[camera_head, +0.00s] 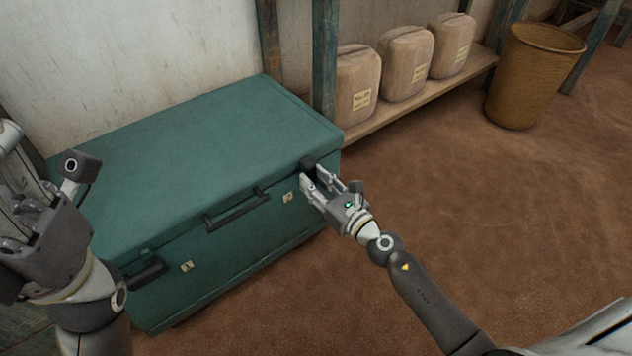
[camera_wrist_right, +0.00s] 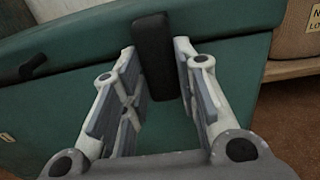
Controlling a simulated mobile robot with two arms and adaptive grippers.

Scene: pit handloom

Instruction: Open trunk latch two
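A green trunk (camera_head: 190,150) with its lid down stands against the wall at the left. A black latch (camera_head: 307,163) sits at its right front, at the lid seam. My right gripper (camera_head: 312,179) is at this latch. In the right wrist view the latch (camera_wrist_right: 153,52) stands upright between the two fingertips (camera_wrist_right: 157,48) of my open gripper, with a small gap showing on the right. A second dark latch (camera_head: 148,273) is at the trunk's left front, partly behind my left arm. My left gripper (camera_head: 38,200) is at the left edge, and its fingers are not clear.
A black handle (camera_head: 238,211) is on the trunk's front between the latches. Several tan sacks (camera_head: 404,62) sit on a low wooden shelf (camera_head: 415,98) behind, beside a blue post (camera_head: 324,60). A brown basket (camera_head: 531,75) stands at the right. The earth floor in front is clear.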

